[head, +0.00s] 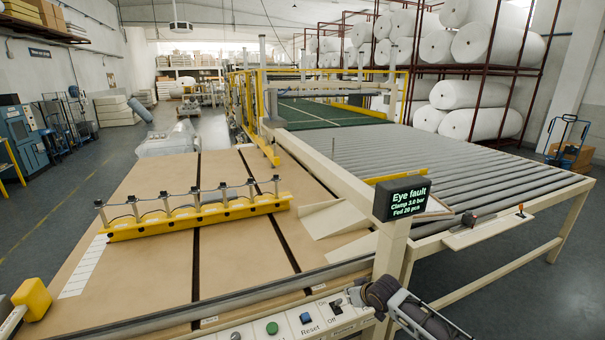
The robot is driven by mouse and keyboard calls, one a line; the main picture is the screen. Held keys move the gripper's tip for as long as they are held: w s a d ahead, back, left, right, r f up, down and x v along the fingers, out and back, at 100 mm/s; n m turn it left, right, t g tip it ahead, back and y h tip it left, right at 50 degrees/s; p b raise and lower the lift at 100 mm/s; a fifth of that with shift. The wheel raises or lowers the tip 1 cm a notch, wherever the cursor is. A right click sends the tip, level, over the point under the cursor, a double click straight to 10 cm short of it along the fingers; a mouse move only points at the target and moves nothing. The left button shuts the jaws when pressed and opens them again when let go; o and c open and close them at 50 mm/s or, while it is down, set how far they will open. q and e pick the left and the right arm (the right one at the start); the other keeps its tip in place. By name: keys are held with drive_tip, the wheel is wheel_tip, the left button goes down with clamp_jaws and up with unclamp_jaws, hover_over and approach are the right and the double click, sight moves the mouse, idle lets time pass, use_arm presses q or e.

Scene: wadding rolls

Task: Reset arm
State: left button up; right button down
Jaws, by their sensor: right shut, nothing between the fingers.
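A control panel (262,331) runs along the front edge of the table. It carries a green button (272,328), a blue button (305,318) labelled "Reset" and a small black switch (336,306) with "Off" printed near it. My right gripper (355,297) comes in from the lower right, shut and empty, just right of the switch. I cannot tell whether it touches the switch. A dark display (401,199) on a cream post reads "Eye fault, Clamp 3.0 bar, Fed 20 pcs". My left gripper is not in view.
A yellow bar with several upright clamps (196,215) lies across the brown table (140,275). A yellow block (33,297) stands at the lower left. White rolls (480,95) fill the racks behind.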

drive_tip(key=shift+m, duration=0.4)
drive_tip(key=d+f, duration=0.1)
drive_tip(key=f, duration=0.2)
drive_tip(key=s+d+f, duration=0.1)
drive_tip(key=f, duration=0.2)
drive_tip(key=s+f, duration=0.1)
drive_tip(key=f, duration=0.3)
drive_tip(key=shift+d+b, duration=0.3)
drive_tip(key=shift+d, duration=0.1)
drive_tip(key=s+d+f+m+g+h+b, duration=0.1)
drive_tip(key=s+d+f, duration=0.2)
drive_tip(key=s+f, duration=0.9)
drive_tip(key=s+d+f+g+h+b, duration=0.15)
drive_tip(key=s+d+f, duration=0.4)
drive_tip(key=f, duration=0.95)
drive_tip(key=s+a+f+g, duration=0.1)
drive_tip(key=s+f, duration=0.5)
drive_tip(key=s, duration=0.8)
drive_tip(key=s+f+g, duration=0.2)
drive_tip(key=s+f, duration=0.4)
drive_tip(key=s, duration=0.8)
drive_tip(key=s+a+f+g, duration=0.1)
drive_tip(key=s+f, duration=0.4)
drive_tip(key=s, duration=0.9)
drive_tip(key=shift+s+a+f+b, duration=0.15)
drive_tip(key=shift+a+f+b, duration=0.15)
drive_tip(key=shift+a+f, duration=0.1)
drive_tip(key=shift+n, duration=0.3)
